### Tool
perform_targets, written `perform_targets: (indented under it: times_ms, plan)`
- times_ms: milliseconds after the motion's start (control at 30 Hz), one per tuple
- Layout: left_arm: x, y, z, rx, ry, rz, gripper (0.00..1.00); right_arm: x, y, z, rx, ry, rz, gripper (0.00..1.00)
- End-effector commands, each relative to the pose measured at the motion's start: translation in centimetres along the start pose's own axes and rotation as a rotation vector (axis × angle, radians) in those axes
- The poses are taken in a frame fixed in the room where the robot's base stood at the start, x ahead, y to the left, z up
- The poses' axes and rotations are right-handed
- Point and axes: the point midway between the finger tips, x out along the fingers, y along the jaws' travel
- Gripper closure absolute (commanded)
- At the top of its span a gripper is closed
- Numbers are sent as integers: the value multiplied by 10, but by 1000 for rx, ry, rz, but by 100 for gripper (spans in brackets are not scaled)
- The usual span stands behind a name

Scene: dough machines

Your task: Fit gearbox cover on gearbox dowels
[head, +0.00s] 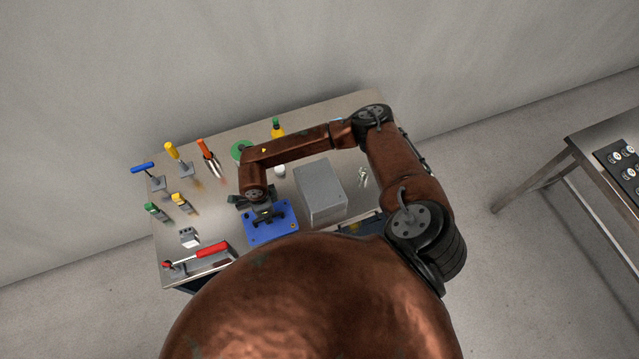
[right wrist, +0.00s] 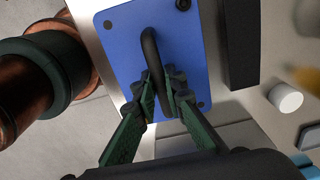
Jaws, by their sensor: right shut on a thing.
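The gearbox cover is a blue plate (head: 284,229) with a black handle, near the front edge of the bench. In the right wrist view the blue cover (right wrist: 120,55) shows small dark holes near its corners, and its black loop handle (right wrist: 150,48) stands up from it. My right gripper (head: 262,212) is over the cover; in the right wrist view its green-padded fingers (right wrist: 163,92) are shut on the handle. A grey box (head: 320,192) stands to the right of the cover; I cannot tell whether it is the gearbox. No dowels can be made out. My left gripper is not in view.
The steel bench (head: 222,180) carries several hand tools on the left, including a red-handled tool (head: 205,250) and a blue T-handle (head: 143,168). A green disc (head: 240,149) and a yellow bottle (head: 278,131) stand at the back. Small metal parts (head: 362,177) lie right of the grey box.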

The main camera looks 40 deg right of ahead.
Motion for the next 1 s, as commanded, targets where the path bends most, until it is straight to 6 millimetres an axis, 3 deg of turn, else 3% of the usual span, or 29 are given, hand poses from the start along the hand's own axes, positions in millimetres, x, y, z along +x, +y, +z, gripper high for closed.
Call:
perform_targets:
  times_ms: [1000]
  plan:
    - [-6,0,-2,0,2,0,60,-17,0,1,0,-2,-1,100]
